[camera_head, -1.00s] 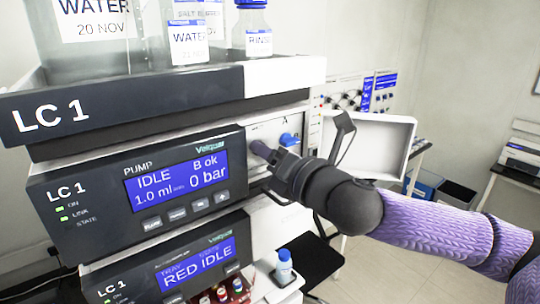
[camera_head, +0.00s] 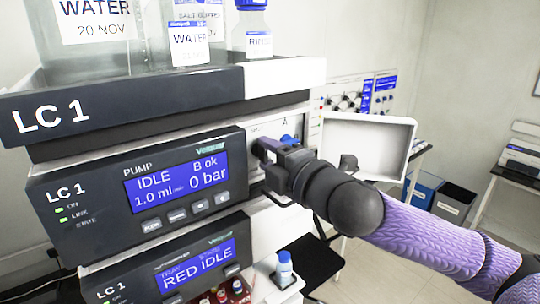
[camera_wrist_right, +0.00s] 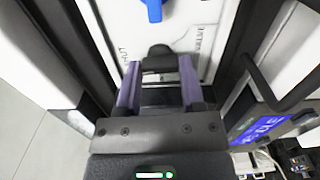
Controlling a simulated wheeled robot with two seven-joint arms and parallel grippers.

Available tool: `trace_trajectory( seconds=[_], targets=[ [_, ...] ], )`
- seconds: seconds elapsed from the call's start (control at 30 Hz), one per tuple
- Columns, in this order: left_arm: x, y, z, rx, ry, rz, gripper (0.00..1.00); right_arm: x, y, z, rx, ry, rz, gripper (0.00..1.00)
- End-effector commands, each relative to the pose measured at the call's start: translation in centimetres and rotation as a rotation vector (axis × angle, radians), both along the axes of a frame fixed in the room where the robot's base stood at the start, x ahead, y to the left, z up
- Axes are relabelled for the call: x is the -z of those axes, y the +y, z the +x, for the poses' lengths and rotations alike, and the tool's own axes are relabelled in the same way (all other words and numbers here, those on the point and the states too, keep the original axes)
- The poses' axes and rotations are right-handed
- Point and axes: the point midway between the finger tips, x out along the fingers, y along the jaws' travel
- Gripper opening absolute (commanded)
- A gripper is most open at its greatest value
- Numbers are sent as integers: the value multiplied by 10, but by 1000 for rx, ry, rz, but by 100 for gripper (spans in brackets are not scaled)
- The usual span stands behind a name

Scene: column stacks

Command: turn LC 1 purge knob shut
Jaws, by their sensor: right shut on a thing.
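The LC 1 stack stands at left, its pump (camera_head: 130,195) reading IDLE and 0 bar. My right gripper (camera_head: 268,155) is at the pale panel right of the pump display. In the right wrist view, the purple fingers of my right gripper (camera_wrist_right: 160,85) are shut on a black knob (camera_wrist_right: 158,55) on that panel. I cannot read a purge label on it. A blue knob (camera_wrist_right: 154,10) sits above, apart from the fingers; it shows partly in the head view (camera_head: 287,139). My left gripper is not in view.
Bottles, one of them labelled RINSE (camera_head: 257,30), stand on the LC 1 top tray (camera_head: 140,92). A small blue-capped bottle (camera_head: 284,270) stands below my right gripper. An open white panel (camera_head: 368,142) stands behind my right wrist.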

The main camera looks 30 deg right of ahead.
Motion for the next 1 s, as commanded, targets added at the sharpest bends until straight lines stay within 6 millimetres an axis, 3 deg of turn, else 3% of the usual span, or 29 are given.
trace_trajectory(
  seconds=[0.73, 0.77, 0.8, 1.0],
  targets=[
    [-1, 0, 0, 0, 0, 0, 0, 0, 0, 0, 0, 5, 78, 0],
    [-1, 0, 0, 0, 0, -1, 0, 0, 0, 0, 0, 5, 77, 56],
    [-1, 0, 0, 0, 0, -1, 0, 0, 0, 0, 0, 5, 77, 65],
    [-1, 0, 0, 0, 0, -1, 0, 0, 0, 0, 0, 6, 76, 65]
  ],
)
